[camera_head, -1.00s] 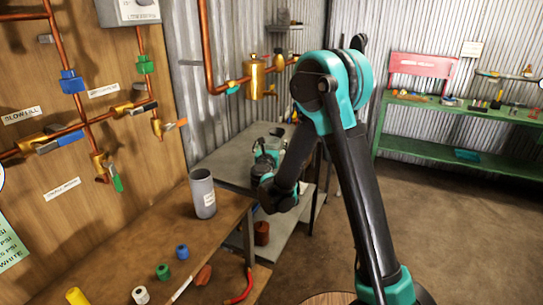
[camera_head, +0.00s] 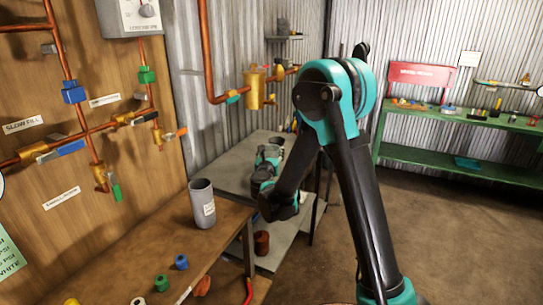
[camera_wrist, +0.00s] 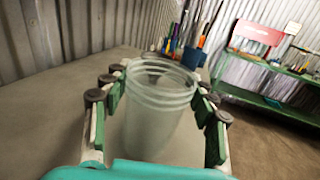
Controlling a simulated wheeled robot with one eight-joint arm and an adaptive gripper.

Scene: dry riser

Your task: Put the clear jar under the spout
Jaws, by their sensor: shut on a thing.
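The clear jar (camera_wrist: 153,122) stands between the green-padded fingers of my gripper (camera_wrist: 160,88) in the wrist view, its round open rim facing up. My gripper is shut on it, a finger pair on either side. In the head view my gripper (camera_head: 268,157) is over the grey metal table (camera_head: 232,172), partly hidden by my own arm; the jar is hard to make out there. A brass canister (camera_head: 254,88) on the copper pipe hangs at the wall behind the table. I cannot tell which fitting is the spout.
A grey labelled cylinder (camera_head: 203,206) stands on the wooden bench (camera_head: 213,240) at left, near several coloured caps. Pens and tools (camera_wrist: 192,38) stand beyond the jar. A green shelf bench (camera_head: 470,118) is at the far right, with open floor before it.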

